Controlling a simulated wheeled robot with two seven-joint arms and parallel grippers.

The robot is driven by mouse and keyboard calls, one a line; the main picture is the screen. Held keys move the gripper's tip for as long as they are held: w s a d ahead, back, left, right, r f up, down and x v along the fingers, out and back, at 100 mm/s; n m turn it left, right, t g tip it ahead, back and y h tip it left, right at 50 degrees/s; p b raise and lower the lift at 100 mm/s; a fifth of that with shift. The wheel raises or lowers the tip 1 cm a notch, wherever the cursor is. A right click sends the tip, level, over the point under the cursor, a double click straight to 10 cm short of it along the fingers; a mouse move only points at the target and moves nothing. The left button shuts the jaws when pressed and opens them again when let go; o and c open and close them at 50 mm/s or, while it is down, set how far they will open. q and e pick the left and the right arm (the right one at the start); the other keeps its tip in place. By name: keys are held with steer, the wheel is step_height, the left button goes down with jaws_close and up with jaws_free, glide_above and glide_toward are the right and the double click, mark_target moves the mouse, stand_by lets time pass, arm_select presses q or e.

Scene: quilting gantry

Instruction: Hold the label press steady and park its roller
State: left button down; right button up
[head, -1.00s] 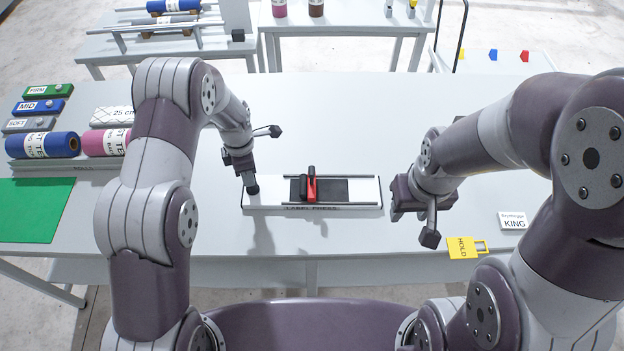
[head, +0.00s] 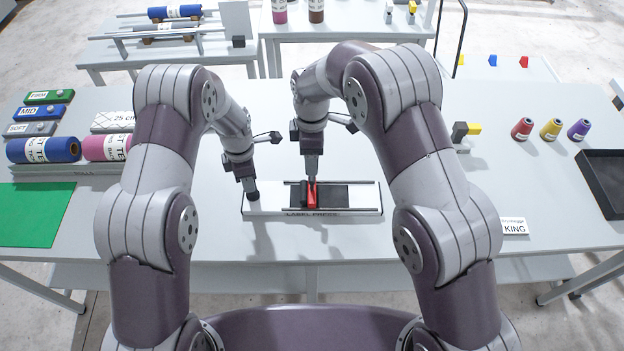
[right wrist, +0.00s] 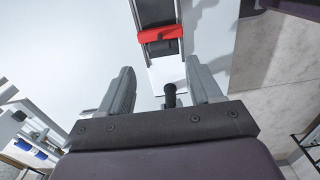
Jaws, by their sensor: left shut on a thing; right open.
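The label press (head: 362,202) is a white base with two rails and a dark pad. In the right wrist view the red carriage (right wrist: 160,35) is ahead of the fingertips. My left gripper (head: 249,184) is shut on a black knob (head: 253,196) at the press's left end. My right gripper (head: 311,172) is open, fingers pointing down, right over the carriage. A black cylinder (right wrist: 170,95) shows between its fingers (right wrist: 163,85); I cannot tell which part it is.
A green mat (head: 40,215) and fabric rolls (head: 45,148) lie at the left. Thread cones (head: 551,130), a black tray (head: 606,175) and a KING card (head: 514,226) are at the right.

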mark_target(312, 181)
arm_select(q)
steer(key=shift+s+f, duration=0.15)
steer(key=shift+f, duration=0.05)
arm_select(e)
step_height(312, 181, down, 11)
steer(key=shift+f, duration=0.1)
steer(key=shift+c, duration=0.3)
jaws_close()
steer(key=d, duration=1.5)
steer(key=shift+s, duration=0.1)
arm_select(q)
steer(key=shift+a, duration=0.15)
arm_select(e)
steer(key=shift+d, duration=0.25)
steer(key=shift+o, duration=0.3)
jaws_free()
